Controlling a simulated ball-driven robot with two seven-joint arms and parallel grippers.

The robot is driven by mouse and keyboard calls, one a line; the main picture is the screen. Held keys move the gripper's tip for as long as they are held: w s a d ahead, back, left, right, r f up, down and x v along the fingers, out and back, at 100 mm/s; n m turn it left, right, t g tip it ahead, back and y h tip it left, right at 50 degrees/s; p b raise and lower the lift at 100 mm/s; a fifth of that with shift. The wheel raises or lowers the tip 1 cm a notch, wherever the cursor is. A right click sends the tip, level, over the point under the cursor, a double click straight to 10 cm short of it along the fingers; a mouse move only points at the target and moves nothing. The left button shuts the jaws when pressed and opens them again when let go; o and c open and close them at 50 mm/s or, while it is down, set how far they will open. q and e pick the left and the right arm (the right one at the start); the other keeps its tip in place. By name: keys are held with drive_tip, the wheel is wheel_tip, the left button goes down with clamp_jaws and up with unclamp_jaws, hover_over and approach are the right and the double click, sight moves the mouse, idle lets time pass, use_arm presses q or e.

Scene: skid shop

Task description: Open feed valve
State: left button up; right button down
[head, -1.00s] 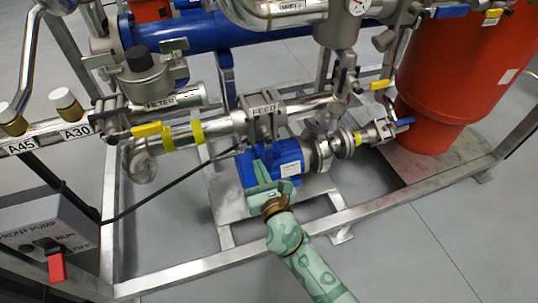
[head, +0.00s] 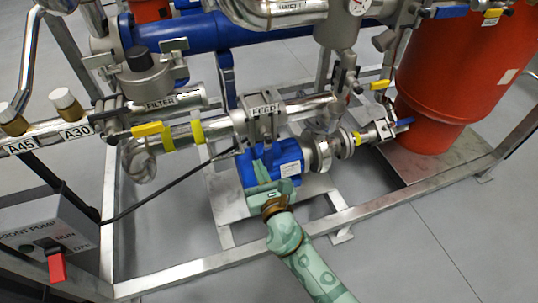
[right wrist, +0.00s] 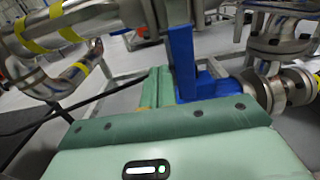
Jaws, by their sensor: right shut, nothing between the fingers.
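The FEED label (head: 264,109) sits on a steel valve body (head: 262,126) in the silver pipe, mid-left in the head view. A blue upright piece (right wrist: 183,62) stands below the pipe in the right wrist view; I cannot tell whether it is the valve's handle or part of the blue pump motor (head: 287,162). My right gripper (head: 258,190) is shut and empty, below the FEED valve and in front of the blue motor. In the right wrist view its green fingers (right wrist: 158,80) are just left of the blue piece; contact is unclear. My left gripper is not in view.
Yellow levers (head: 147,129) and (head: 380,85) and a blue lever (head: 405,121) are on nearby pipes. A steel skid frame (head: 378,207) runs in front. A pump switch box (head: 45,235) stands lower left, an orange vessel (head: 455,70) right. Open grey floor lies in front.

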sight(272, 161)
drive_tip(key=shift+d, duration=0.1)
drive_tip(key=shift+w+d, duration=0.2)
drive_tip(key=shift+d, duration=0.15)
drive_tip(key=shift+d, duration=0.15)
drive_tip(key=shift+w+d+f, duration=0.1)
drive_tip(key=shift+w+d, duration=0.1)
drive_tip(key=shift+d, duration=0.4)
drive_tip(key=shift+w+d, duration=0.2)
drive_tip(key=shift+d, duration=0.5)
drive_tip(key=shift+w+d+r, duration=0.2)
drive_tip(key=shift+d, duration=0.4)
drive_tip(key=shift+w+d+r, duration=0.15)
drive_tip(key=shift+w+d, duration=0.05)
drive_tip(key=shift+d, duration=0.35)
drive_tip(key=shift+d+r, duration=0.1)
